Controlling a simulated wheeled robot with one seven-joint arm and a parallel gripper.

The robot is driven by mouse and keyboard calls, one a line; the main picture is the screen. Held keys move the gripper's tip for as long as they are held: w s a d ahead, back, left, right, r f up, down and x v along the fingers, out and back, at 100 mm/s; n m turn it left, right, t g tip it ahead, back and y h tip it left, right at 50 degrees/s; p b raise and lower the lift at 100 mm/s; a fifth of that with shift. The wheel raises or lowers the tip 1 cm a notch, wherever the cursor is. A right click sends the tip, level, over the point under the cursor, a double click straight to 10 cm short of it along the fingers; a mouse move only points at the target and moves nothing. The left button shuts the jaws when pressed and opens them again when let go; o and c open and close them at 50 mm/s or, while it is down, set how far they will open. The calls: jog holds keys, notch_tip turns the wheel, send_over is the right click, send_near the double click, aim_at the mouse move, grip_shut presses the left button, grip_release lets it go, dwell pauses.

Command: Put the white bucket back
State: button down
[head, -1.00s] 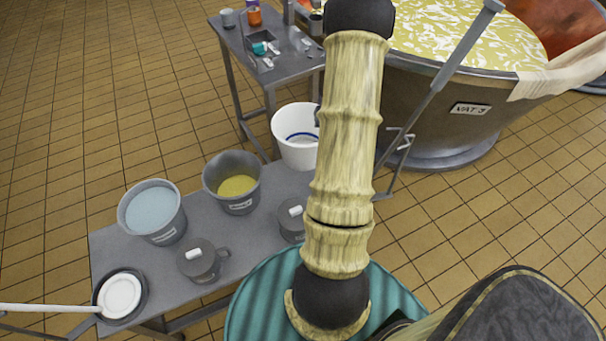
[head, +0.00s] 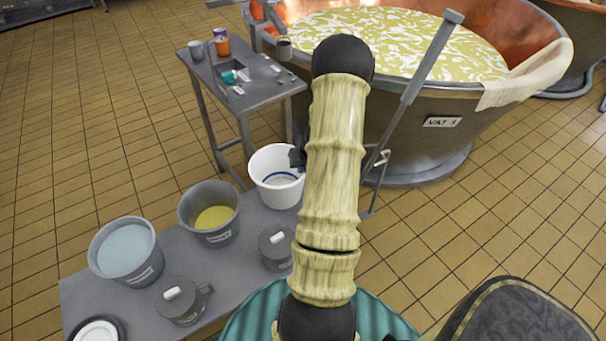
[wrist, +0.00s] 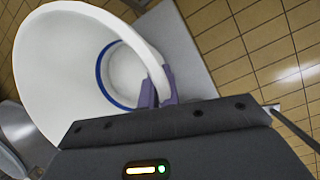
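The white bucket (head: 262,181) is at the far end of the grey bench (head: 245,275) in the head view, upright or nearly so. I cannot tell whether its base rests on the bench. My gripper (head: 298,157) is at its right rim, mostly hidden behind my arm. In the wrist view the white bucket (wrist: 50,70) is seen from above, empty, with a blue ring low inside. The fingers of my gripper (wrist: 157,93) straddle its rim, one inside and one outside, and look closed on the wall.
On the bench stand a bucket of yellow liquid (head: 208,232), a bucket of pale liquid (head: 140,272) and two lidded grey cans (head: 181,303). A small side table (head: 262,100) stands behind. Vat 3 (head: 410,150) is at the right. Tiled floor lies open at the left.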

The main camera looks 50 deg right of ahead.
jog(key=shift+f+b, duration=0.3)
jog(key=shift+f, duration=1.1)
jog(key=c, duration=1.6)
grip_release()
jog(key=shift+f, duration=0.1)
jog(key=shift+c, duration=0.2)
jog(key=p+v, duration=0.3)
jog(key=v, duration=0.9)
